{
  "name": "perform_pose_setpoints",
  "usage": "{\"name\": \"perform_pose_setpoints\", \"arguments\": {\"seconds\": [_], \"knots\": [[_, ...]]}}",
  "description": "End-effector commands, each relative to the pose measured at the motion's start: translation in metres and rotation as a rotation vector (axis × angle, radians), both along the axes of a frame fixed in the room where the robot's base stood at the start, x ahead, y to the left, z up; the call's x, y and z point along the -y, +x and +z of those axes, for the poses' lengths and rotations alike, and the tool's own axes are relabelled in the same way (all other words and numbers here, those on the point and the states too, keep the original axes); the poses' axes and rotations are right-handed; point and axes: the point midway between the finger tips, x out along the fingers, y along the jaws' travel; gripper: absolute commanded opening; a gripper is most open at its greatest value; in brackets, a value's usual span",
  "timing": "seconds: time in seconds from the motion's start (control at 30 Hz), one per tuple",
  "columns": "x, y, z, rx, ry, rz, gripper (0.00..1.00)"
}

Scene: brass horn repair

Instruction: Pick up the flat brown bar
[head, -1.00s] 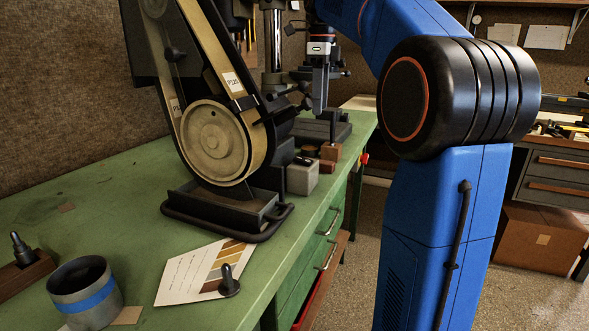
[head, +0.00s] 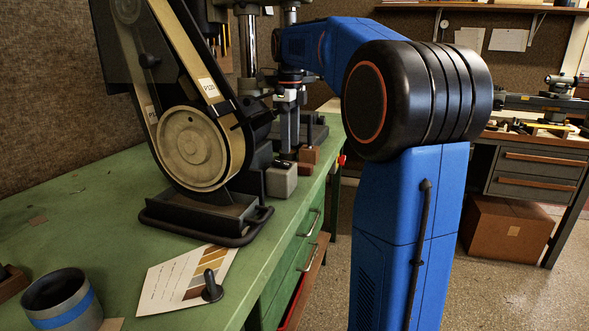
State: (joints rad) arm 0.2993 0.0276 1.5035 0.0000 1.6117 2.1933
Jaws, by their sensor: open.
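My gripper (head: 289,146) points down at the far right part of the green bench, behind the grey block. Its two fingers look apart, and I see nothing held between them. A small brown piece (head: 306,168) lies low by the fingertips, beside the grey block; it may be the flat brown bar, but it is too small and too covered to be sure. A taller brown block (head: 309,155) stands just right of the fingers. Whether the fingertips touch anything is hidden.
A belt sander (head: 196,150) stands large at the left of the gripper. A grey block (head: 282,180) sits in front of the gripper. A colour card (head: 178,285) and a grey cup with a blue band (head: 62,301) lie nearer on the green bench (head: 110,215).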

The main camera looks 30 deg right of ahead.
Motion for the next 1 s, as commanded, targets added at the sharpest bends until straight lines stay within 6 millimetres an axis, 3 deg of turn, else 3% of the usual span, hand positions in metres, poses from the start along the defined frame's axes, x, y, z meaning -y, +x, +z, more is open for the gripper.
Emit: {"name": "perform_pose_setpoints", "arguments": {"seconds": [0.27, 0.6, 0.9, 1.0], "knots": [[0.000, -0.001, -0.017, 0.000, 0.000, 0.000, 0.47], [0.000, -0.004, -0.058, 0.000, 0.000, 0.000, 0.47], [0.000, -0.004, -0.062, 0.001, 0.000, 0.000, 0.47], [0.000, -0.004, -0.062, 0.001, 0.000, 0.000, 0.23]]}}
